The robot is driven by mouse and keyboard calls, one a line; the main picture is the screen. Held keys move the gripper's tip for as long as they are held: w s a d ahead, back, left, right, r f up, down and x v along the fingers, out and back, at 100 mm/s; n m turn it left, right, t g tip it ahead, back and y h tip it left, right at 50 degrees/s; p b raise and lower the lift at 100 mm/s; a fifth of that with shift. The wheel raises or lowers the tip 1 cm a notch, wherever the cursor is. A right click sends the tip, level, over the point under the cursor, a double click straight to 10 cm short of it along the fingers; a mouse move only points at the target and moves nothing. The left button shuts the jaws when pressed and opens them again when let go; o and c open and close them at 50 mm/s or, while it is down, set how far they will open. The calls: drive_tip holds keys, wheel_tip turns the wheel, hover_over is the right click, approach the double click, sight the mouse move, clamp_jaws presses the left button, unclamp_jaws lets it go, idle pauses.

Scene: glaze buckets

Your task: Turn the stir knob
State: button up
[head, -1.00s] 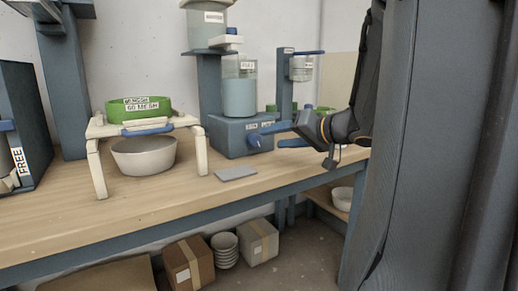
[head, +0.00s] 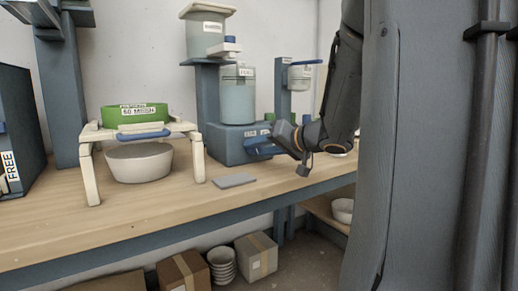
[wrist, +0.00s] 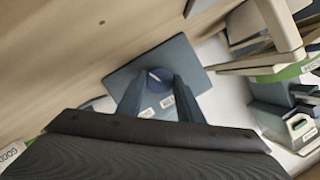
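The stir knob is a small round blue knob (wrist: 160,75) on the front of a blue-grey stirrer base (head: 224,146). In the wrist view it shows between my fingertips. In the head view my gripper hides it. My gripper (wrist: 158,84) is open, with one blue-grey finger on each side of the knob; whether they touch it I cannot tell. In the head view my gripper (head: 262,147) reaches the base's front from the right. A clear container of grey-blue glaze (head: 237,102) stands on the base.
A flat grey plate (head: 234,180) lies on the wooden bench (head: 140,221) before the base. Left of it, a cream stand (head: 197,160) carries a green sieve (head: 115,114) over a pale bowl (head: 139,166). Boxes (head: 256,256) and stacked bowls (head: 222,266) stand under the bench.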

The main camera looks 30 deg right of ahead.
drive_tip(key=c, duration=0.5)
drive_tip(key=shift+p, duration=0.35)
